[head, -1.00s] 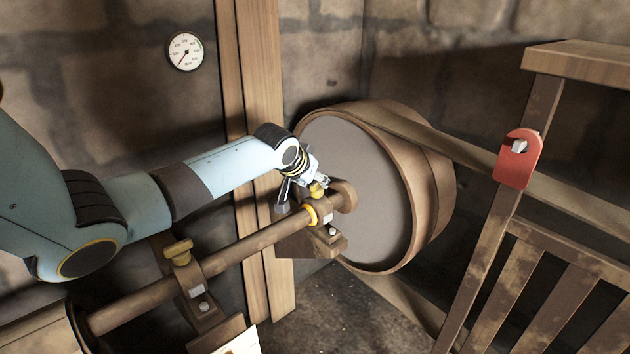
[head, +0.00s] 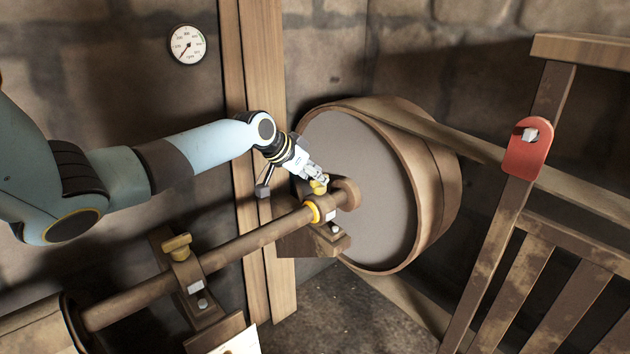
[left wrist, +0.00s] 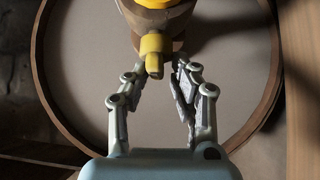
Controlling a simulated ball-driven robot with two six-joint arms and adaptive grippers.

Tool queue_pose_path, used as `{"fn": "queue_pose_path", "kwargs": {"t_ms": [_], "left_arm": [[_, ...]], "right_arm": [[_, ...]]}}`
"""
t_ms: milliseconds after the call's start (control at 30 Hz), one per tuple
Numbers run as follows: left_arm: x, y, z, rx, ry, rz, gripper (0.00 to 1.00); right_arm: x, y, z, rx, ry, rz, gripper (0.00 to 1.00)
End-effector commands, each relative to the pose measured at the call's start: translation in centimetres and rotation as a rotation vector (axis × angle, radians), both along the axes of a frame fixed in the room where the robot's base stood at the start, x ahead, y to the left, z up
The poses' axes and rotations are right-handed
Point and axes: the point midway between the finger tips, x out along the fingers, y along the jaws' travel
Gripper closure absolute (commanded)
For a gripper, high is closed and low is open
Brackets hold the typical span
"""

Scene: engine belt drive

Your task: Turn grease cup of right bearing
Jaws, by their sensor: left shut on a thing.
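The right bearing (head: 322,238) carries the shaft beside the large wheel. Its yellow grease cup (head: 319,188) stands on top of it. My left gripper (head: 317,178) reaches down to the cup from the upper left and is shut on it. In the left wrist view the yellow cup (left wrist: 155,52) shows between and just beyond the two fingers of my left gripper (left wrist: 156,82). The finger contact is hard to see there. My right gripper is not in view.
A left bearing (head: 196,292) with its own yellow cup (head: 178,246) sits along the shaft (head: 240,249). The wheel (head: 365,190) with its belt (head: 440,130) stands close behind. A wooden railing (head: 508,215) with a red tag (head: 527,150) is at right. A gauge (head: 187,44) hangs on the wall.

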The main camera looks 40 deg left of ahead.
Motion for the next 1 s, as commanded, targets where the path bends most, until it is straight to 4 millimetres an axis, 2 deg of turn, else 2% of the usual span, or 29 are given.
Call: {"fn": "queue_pose_path", "kwargs": {"t_ms": [33, 200, 233, 333, 833, 1000], "left_arm": [[0.0, -0.7, -0.1, -0.018, 0.001, -0.004, 1.00], [0.0, -0.8, -0.1, -0.020, 0.002, -0.002, 1.00], [0.0, -0.8, -0.1, -0.021, 0.002, -0.003, 0.73], [0.0, -0.7, -0.1, -0.020, 0.002, -0.001, 0.62], [-0.1, -0.3, 0.0, -0.011, 0.001, 0.001, 0.62], [-1.2, 0.0, 1.1, -0.006, 0.001, 0.000, 0.62]], "right_arm": [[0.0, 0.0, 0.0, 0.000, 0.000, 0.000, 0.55], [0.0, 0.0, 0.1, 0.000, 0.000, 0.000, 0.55], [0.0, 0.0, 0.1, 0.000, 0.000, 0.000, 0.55], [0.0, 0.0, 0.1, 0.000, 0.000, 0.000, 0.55], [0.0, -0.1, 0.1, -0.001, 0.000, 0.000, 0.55], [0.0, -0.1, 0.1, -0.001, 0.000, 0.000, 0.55]]}}
